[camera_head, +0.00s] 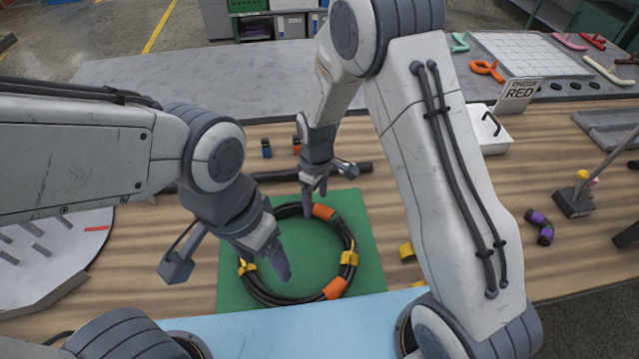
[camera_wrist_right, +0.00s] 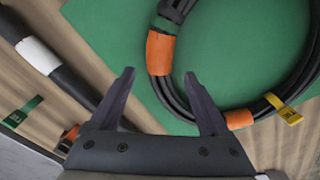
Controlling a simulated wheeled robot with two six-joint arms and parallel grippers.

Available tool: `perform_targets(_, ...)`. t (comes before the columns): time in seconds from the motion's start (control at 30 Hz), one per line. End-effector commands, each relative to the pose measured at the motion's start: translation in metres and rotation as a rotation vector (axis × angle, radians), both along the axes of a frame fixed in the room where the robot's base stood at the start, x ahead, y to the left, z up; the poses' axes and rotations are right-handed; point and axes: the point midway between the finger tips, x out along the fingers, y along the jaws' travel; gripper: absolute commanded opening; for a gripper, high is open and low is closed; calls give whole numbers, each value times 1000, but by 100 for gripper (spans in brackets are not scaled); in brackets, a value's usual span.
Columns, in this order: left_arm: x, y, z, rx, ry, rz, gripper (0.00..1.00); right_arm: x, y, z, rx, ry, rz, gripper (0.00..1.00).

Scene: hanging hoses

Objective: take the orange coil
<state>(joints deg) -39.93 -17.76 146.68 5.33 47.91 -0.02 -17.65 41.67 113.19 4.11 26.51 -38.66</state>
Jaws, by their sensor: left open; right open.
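The orange coil (camera_head: 275,299) is a ring of black hose with orange bands and yellow tags, lying flat on a green mat (camera_head: 365,270). My left gripper (camera_head: 280,262) hangs over the ring's left part and hides some of it; its height above the coil is hard to tell. My right gripper (camera_head: 315,194) is at the ring's far side, by an orange band (camera_head: 323,212). In the right wrist view its jaws (camera_wrist_right: 159,80) are open and empty, with an orange-banded part of the coil (camera_wrist_right: 160,53) just beyond the tips. I cannot tell whether they touch it.
A dark bar (camera_head: 270,176) lies behind the mat. A yellow piece (camera_head: 407,251) and a purple-and-black piece (camera_head: 541,229) lie to the right. A white tray (camera_head: 490,130) and a RED sign (camera_head: 519,94) stand further back. A round white board (camera_head: 75,255) is at left.

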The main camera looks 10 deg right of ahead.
Motion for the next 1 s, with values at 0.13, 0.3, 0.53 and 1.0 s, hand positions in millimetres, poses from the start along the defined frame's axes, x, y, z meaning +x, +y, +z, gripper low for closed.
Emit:
perform_targets(0.13, 0, 0, 2, 0, 0, 0, 76, -1, 1, -18, 0, 3, -1, 79)
perform_targets(0.3, 0, 0, 3, 0, 0, 0, 76, -1, 1, -27, 0, 0, -1, 79)
perform_targets(0.53, 0, 0, 3, 0, 0, 0, 76, -1, 0, -28, 1, -1, -1, 79)
perform_targets(1.0, 0, 0, 3, 0, 0, 0, 76, -1, 0, -27, 0, 0, -2, 0)
